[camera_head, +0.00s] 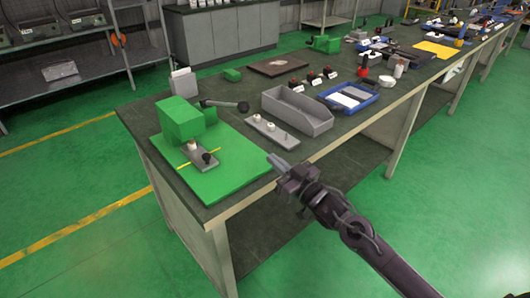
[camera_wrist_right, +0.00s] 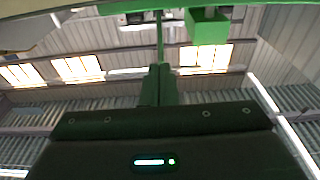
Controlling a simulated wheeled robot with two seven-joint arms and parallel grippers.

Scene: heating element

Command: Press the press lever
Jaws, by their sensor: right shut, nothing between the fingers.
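The green press (camera_head: 181,119) stands on a green base plate (camera_head: 222,178) at the near left corner of the workbench. Its press lever (camera_head: 222,103) is a dark rod with a black ball knob, sticking out to the right of the press. My right gripper (camera_head: 275,162) is shut and empty, in front of the bench edge, apart from the lever and to the right of the base plate. In the right wrist view its fingers (camera_wrist_right: 158,85) are together, and a green block (camera_wrist_right: 206,28) shows at the top. My left gripper is not in view.
A small plate with white parts and a black knob (camera_head: 205,158) lies on the base plate. A similar grey strip (camera_head: 272,132) and an open grey bin (camera_head: 297,111) stand right of the press. A blue tray (camera_head: 363,105) lies farther right. Green floor in front is clear.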

